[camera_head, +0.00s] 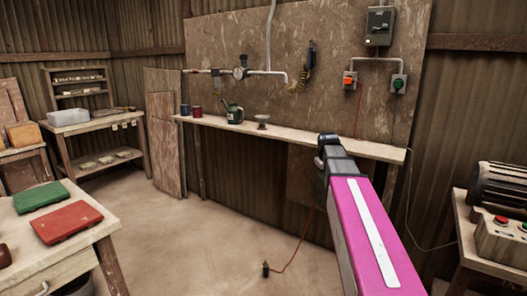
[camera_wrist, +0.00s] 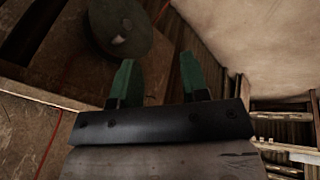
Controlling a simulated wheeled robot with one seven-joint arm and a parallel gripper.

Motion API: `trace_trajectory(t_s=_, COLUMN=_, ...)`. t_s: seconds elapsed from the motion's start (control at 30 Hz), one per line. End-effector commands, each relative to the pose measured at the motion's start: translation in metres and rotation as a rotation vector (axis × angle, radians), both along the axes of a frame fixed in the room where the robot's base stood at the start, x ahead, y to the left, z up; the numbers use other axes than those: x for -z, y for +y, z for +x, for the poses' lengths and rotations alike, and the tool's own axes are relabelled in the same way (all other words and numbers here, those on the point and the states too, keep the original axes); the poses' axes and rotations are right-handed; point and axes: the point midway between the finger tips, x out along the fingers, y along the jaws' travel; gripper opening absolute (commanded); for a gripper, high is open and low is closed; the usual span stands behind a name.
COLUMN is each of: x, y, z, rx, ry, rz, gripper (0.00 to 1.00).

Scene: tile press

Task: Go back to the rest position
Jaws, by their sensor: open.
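My gripper (camera_wrist: 155,64) shows in the wrist view with its two green fingers apart and nothing between them. In the head view my pink arm reaches from the lower right toward the long wall shelf (camera_head: 285,132). The arm's dark far end lies in front of the right part of the shelf, and the fingers cannot be made out there. In the wrist view a dark round thing (camera_wrist: 120,27) lies beyond the left finger; I cannot tell what it is.
A table (camera_head: 88,245) at left bears a green case (camera_head: 41,197) and a red case (camera_head: 67,222). A motor (camera_head: 497,187) and button box (camera_head: 502,238) stand at right. A plug (camera_head: 266,269) lies on the otherwise open floor.

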Motion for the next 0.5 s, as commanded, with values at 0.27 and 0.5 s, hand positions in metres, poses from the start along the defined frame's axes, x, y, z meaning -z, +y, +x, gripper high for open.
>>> trace_trajectory(t_s=0.27, x=0.106, y=0.032, z=-0.067, rx=0.119, ry=0.099, rz=0.091, gripper=0.41)
trace_trajectory(t_s=0.5, x=0.181, y=0.055, z=-0.130, rx=0.234, ry=0.184, rz=0.154, gripper=0.41)
